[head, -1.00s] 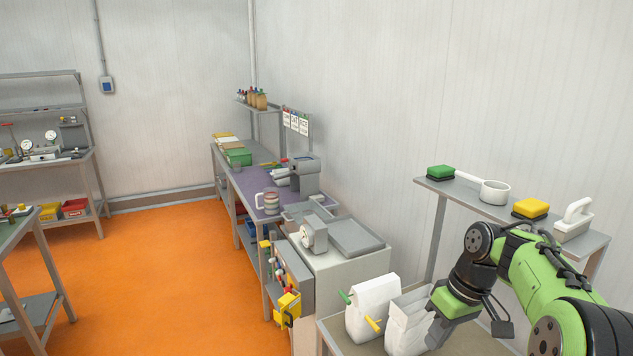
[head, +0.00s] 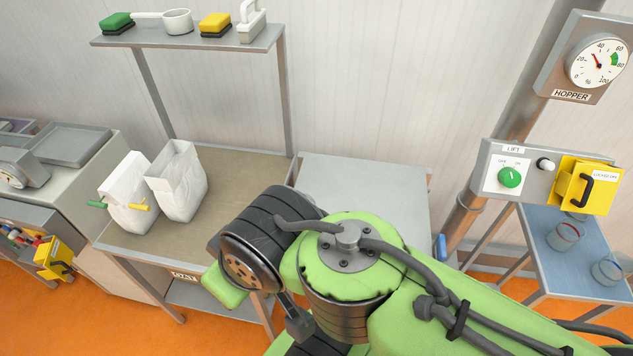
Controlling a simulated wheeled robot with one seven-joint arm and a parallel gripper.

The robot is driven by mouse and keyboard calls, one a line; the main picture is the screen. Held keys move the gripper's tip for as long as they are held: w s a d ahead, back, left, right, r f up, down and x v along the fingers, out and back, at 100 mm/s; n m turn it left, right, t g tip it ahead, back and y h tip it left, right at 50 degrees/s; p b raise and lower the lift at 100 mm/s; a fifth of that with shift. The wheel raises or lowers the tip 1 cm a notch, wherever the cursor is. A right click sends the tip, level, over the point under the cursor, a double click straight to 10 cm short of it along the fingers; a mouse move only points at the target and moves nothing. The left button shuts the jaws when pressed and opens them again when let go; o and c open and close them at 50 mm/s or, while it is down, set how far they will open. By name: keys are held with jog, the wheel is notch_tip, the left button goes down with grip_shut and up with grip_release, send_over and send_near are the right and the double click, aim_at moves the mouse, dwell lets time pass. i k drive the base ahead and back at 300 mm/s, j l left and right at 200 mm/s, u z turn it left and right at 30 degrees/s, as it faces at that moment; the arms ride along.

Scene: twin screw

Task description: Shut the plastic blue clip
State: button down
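A small blue object (head: 441,246) shows beside the right edge of the pale grey tabletop, near the slanted pipe. It is too small to tell whether it is the blue clip, or open or shut. On the brown bench (head: 225,215), a white bag (head: 128,185) with a folded top has a green clip (head: 97,204) and a yellow clip (head: 140,207) at its front. A second white bag (head: 180,190) stands to its right with its top open. My green and black arm fills the lower middle; my gripper's fingers are not visible.
A shelf (head: 190,40) above the bench holds a green brush, a white scoop, a yellow brush and a white handled tool. A pale grey tabletop (head: 365,190) is clear. At right are a lift control box (head: 535,165), a hopper gauge (head: 598,60) and a blue-topped table (head: 590,255).

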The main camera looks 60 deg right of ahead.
aim_at(440, 253)
jog(key=k+j+z, duration=0.1)
jog(key=z, duration=3.1)
jog(key=i+l+u, duration=0.15)
jog(key=u, duration=0.25)
jog(key=i, duration=0.05)
